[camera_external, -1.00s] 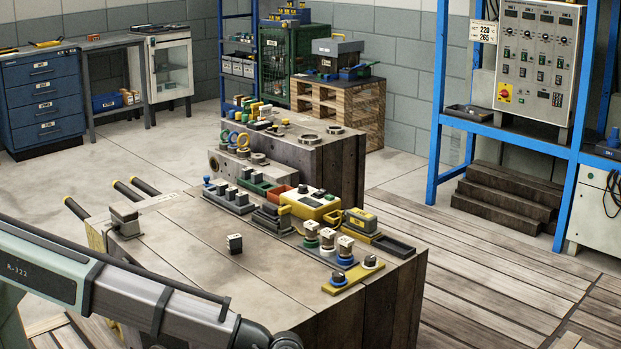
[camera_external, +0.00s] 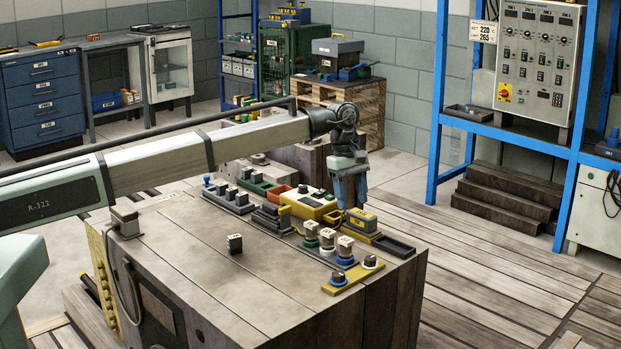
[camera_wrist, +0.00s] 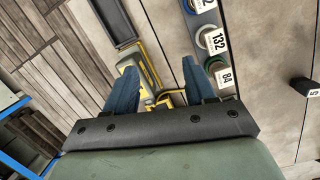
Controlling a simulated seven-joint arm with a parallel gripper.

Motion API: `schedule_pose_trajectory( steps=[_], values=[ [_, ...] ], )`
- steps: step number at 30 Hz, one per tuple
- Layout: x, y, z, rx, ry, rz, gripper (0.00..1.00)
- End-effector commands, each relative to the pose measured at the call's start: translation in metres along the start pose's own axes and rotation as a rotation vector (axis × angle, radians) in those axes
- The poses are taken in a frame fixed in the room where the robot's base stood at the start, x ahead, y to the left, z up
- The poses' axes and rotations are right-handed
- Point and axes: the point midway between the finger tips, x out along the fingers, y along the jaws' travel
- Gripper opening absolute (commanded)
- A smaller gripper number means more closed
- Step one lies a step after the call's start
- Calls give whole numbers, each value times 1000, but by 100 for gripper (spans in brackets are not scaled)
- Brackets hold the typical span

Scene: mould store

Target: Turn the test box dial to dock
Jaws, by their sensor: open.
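The yellow box with a pale top (camera_external: 308,205), which looks like the test box, sits on the wooden block near its far edge. Small controls show on its top, but the dial's setting is too small to read. My gripper (camera_external: 350,204) points down just right of this box, by a yellow and dark grey case (camera_external: 361,220). In the wrist view my gripper (camera_wrist: 158,66) has its blue fingers spread apart, with the yellow case (camera_wrist: 150,72) showing between and beyond them. I cannot tell whether a finger touches anything. The box is mostly hidden there behind my gripper.
Several numbered cups (camera_external: 327,240) stand in a row in front of my gripper. An empty black tray (camera_external: 394,245) lies right of the case. A small dark block (camera_external: 234,244) stands alone on the bare block top (camera_external: 185,235). A blue frame (camera_external: 437,130) rises at right.

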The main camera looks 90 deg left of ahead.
Motion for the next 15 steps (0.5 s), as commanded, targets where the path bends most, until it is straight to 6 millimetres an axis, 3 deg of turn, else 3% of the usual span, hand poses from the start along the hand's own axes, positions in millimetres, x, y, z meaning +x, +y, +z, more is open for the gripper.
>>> schedule_pose_trajectory(
  steps=[1,6,10,15],
  values=[
    [-18,10,-35,-34,23,0,55],
    [-67,18,-134,-133,97,-12,55],
    [-97,17,-193,-194,140,-23,55],
    [-120,12,-235,-240,171,-33,55]
  ],
)
